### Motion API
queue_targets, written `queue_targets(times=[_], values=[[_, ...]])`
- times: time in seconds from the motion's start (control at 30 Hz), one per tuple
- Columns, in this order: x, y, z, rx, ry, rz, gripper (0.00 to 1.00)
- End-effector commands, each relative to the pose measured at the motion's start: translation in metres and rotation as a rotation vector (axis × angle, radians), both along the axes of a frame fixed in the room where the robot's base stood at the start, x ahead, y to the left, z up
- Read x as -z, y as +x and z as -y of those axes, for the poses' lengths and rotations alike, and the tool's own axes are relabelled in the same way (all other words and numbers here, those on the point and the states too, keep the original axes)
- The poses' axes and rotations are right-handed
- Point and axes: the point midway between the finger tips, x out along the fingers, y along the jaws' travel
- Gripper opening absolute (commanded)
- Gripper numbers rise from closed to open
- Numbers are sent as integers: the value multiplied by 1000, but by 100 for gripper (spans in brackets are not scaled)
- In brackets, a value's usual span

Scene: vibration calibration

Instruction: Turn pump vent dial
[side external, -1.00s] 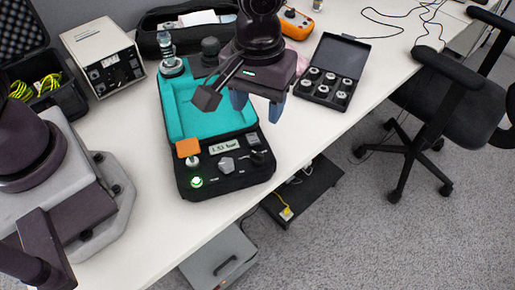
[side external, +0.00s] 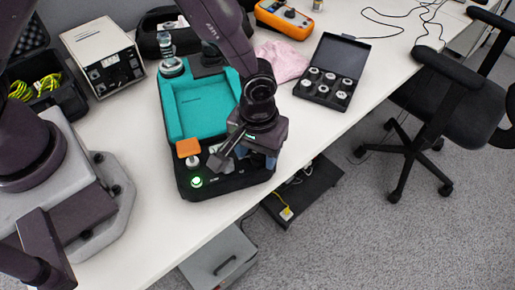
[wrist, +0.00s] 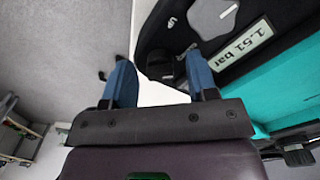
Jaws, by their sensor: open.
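The pump (side external: 185,175) is a black unit with a teal tray, lying on the white table. I cannot read a label telling which is the vent dial. My gripper (wrist: 157,58) is open, its blue fingers on either side of the black dial in that view; contact cannot be told. In the side view my gripper (side external: 258,160) is low over the panel's right end, hiding the black dial.
A fitting (side external: 170,66) stands at the pump's back. An open case of weights (side external: 325,85), pink cloth (side external: 280,60) and orange meter (side external: 285,17) lie behind.

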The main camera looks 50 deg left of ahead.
Motion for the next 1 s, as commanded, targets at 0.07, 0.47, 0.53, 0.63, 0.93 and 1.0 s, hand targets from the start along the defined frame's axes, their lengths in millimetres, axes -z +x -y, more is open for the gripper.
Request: queue_targets(times=[0.07, 0.47, 0.53, 0.63, 0.93, 1.0], values=[[0, 0, 0, 0, 0, 0, 53], [-1, 0, 0, 1, 0, 0, 4], [-1, 0, 0, 6, 0, 0, 4], [-1, 0, 0, 24, 0, 0, 4], [-1, 0, 0, 184, 0, -1, 4], [0, 0, 0, 243, 1, -1, 4]])
